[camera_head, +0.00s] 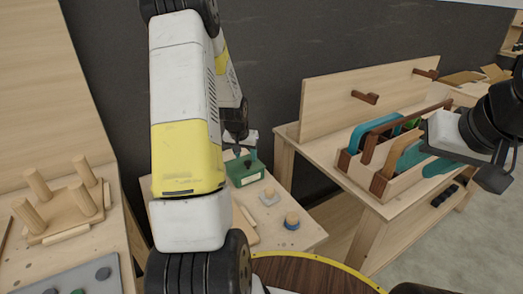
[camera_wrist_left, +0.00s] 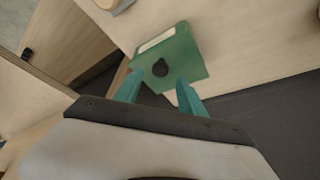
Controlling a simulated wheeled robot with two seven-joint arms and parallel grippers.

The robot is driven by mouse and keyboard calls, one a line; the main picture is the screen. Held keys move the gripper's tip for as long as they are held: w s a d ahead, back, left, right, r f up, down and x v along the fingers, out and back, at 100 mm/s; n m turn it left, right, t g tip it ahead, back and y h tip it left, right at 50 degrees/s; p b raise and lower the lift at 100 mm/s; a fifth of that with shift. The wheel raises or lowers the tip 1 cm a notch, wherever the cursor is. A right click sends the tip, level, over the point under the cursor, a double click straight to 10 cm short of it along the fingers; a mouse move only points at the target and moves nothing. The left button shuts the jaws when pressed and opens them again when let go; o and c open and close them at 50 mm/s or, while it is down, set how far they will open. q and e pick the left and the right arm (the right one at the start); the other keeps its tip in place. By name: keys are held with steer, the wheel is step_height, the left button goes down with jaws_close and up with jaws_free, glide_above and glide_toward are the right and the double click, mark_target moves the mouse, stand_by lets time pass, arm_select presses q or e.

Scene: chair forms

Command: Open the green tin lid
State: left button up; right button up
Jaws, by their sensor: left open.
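The green tin (camera_head: 246,169) stands on the low wooden table, partly hidden by my left gripper in the head view. In the left wrist view the green tin (camera_wrist_left: 180,55) shows a pale strip along one edge and a dark round knob (camera_wrist_left: 160,68) on its top. My left gripper (camera_wrist_left: 160,78) is open, its teal fingers apart on either side of the knob, with nothing held. Whether the fingers touch the lid I cannot tell. In the head view my left gripper (camera_head: 240,148) is just above the tin. My right gripper (camera_head: 428,160) is by the wooden tool box.
The wooden tool box (camera_head: 384,187) stands on the right workbench (camera_head: 330,160). Near the tin are small knobbed pieces (camera_head: 291,222) and a board. A peg board (camera_head: 62,213) lies on the left bench. A round dark-topped stool (camera_head: 310,275) is in front.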

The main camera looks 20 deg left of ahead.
mark_target(248, 162)
arm_select(q)
steer(key=shift+x, duration=1.85)
jaws_close()
